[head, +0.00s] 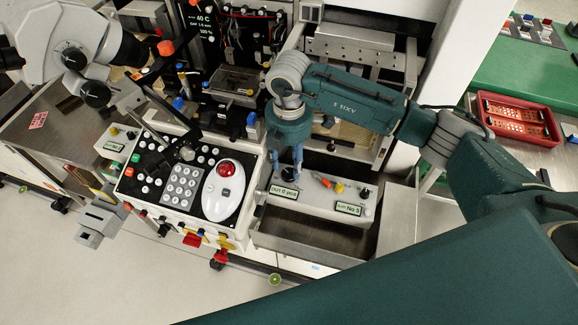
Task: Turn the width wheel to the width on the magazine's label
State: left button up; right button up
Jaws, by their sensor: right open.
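My right gripper (287,164) points down over the left end of the output panel (318,203), its fingers apart. A black knob (290,175) shows at the fingertips; I cannot tell whether they touch it. The panel also carries an orange-tipped lever (322,181), a yellow knob (339,187) and another black knob (365,192). Its labels read "OUT 0 pcs" (284,192) and "No 5" (348,208). I cannot tell which control is the width wheel. No magazine width label is readable.
A keypad console (180,183) with a white trackball unit (222,190) and red button stands left of the gripper. A microscope (75,50) is at the upper left. An empty metal trough (312,236) lies below the panel. A red tray (518,118) sits on the green bench.

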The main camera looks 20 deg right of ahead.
aim_at(289, 173)
notch_tip(289, 173, down, 4)
jog(key=shift+r, duration=0.1)
jog(key=shift+f, duration=0.35)
jog(key=shift+c, duration=0.5)
jog(key=c, duration=0.8)
pick_arm(q)
jog(key=shift+w+r, duration=0.45)
jog(key=shift+w, duration=0.4)
pick_arm(e)
jog(key=shift+o, duration=0.2)
pick_arm(q)
jog(key=shift+f, duration=0.2)
pick_arm(e)
jog(key=shift+w, duration=0.1)
jog(key=n+b, duration=0.3)
jog(key=n, duration=0.1)
jog(key=shift+f+n, duration=0.15)
jog(key=shift+n, duration=0.15)
pick_arm(q)
notch_tip(289, 173, down, 7)
jog(key=b, duration=0.3)
jog(key=shift+w+r+b, duration=0.2)
jog(key=shift+b, duration=0.1)
pick_arm(e)
jog(key=shift+r+n, duration=0.2)
jog(key=shift+n, duration=2.3)
pick_arm(q)
jog(key=shift+d, duration=0.1)
